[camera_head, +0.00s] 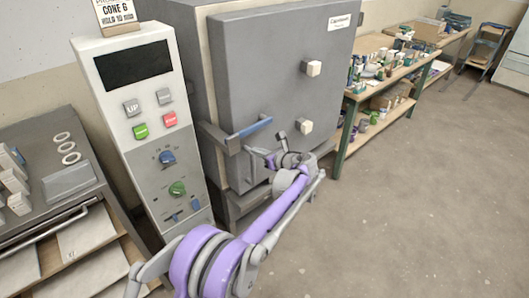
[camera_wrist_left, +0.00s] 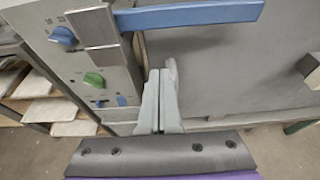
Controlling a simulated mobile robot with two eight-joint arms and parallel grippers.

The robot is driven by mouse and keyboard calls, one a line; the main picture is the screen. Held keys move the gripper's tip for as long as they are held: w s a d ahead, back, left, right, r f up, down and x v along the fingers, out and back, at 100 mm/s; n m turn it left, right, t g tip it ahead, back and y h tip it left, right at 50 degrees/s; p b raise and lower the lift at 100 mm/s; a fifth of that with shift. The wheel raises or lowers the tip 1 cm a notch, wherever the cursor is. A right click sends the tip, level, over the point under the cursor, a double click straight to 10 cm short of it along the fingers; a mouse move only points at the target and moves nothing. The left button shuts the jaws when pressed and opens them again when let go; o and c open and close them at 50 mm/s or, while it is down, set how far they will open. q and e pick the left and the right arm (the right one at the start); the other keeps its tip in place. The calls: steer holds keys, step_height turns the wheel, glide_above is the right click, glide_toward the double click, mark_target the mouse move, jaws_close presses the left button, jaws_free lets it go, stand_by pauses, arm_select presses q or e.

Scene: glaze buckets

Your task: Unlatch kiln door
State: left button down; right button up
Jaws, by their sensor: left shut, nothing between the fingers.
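The grey kiln door (camera_head: 275,75) stands closed against the kiln body (camera_head: 182,45). A latch handle with a blue grip (camera_head: 254,128) sticks out at the door's lower left, on a grey bracket. In the left wrist view the blue grip (camera_wrist_left: 190,15) runs across the top of the picture. My left gripper (camera_head: 276,159) is in front of the door's lower part, below and slightly right of the grip in the head view. It also shows in the left wrist view (camera_wrist_left: 160,72), fingers together and empty, apart from the grip. My right gripper is not in view.
A control panel (camera_head: 115,98) with buttons and knobs stands left of the kiln. Two pale knobs (camera_head: 313,68) stick out from the door's right side. A cluttered workbench (camera_head: 355,143) stands right of the kiln. The floor (camera_head: 420,220) in front is open.

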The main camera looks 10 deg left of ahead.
mark_target(250, 130)
arm_select(q)
steer(key=shift+w+a+r+p, duration=0.7)
steer(key=shift+w+a+r, duration=0.45)
steer(key=shift+a+r, duration=0.25)
steer(key=shift+s, duration=0.1)
